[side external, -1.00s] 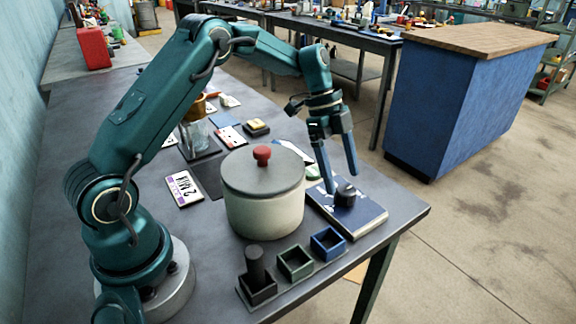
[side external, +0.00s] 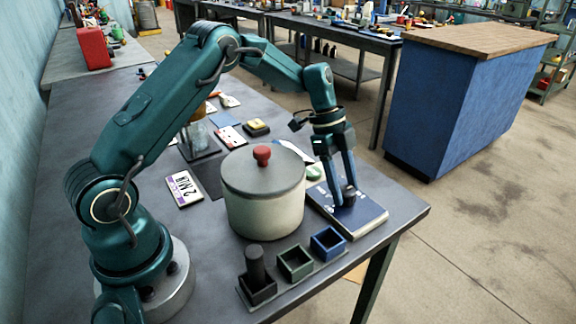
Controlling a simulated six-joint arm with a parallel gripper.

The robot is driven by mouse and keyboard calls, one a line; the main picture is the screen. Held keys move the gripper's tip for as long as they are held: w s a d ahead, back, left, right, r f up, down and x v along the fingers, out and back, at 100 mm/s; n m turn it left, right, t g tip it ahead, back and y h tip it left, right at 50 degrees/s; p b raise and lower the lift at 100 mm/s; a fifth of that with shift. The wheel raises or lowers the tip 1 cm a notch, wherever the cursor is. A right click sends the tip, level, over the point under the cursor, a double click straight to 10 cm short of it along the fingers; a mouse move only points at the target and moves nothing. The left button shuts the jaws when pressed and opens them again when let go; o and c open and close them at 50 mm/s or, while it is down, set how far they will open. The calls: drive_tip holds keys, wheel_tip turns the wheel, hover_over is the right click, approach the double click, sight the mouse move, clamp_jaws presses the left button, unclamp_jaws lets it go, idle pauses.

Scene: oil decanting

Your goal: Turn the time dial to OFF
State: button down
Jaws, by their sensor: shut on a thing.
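The time dial (side external: 349,196) is a small dark knob on a dark blue panel (side external: 366,217) with white markings, lying near the right edge of the table. My gripper (side external: 343,198) points down with its two fingers shut on the dial. The fingers cover part of the dial, and its pointing direction and the OFF mark cannot be made out.
A pale pot (side external: 262,209) with a grey lid and red knob stands just left of the panel. Black, green and blue open boxes (side external: 295,263) sit in front. A "2 MIN" card (side external: 184,189) lies left of the pot. The table's right edge is close to the panel.

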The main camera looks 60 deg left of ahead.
drive_tip(key=shift+s+n+t+y, duration=0.1)
drive_tip(key=shift+n+t+y, duration=0.25)
drive_tip(key=shift+n, duration=1.1)
drive_tip(key=shift+s+n+t+y, duration=0.15)
drive_tip(key=shift+n+t, duration=0.4)
drive_tip(key=shift+n, duration=0.9)
drive_tip(key=shift+w, duration=0.1)
drive_tip(key=shift+c, duration=1.3)
unclamp_jaws()
drive_tip(key=shift+r, duration=0.15)
drive_tip(key=shift+v, duration=2.45)
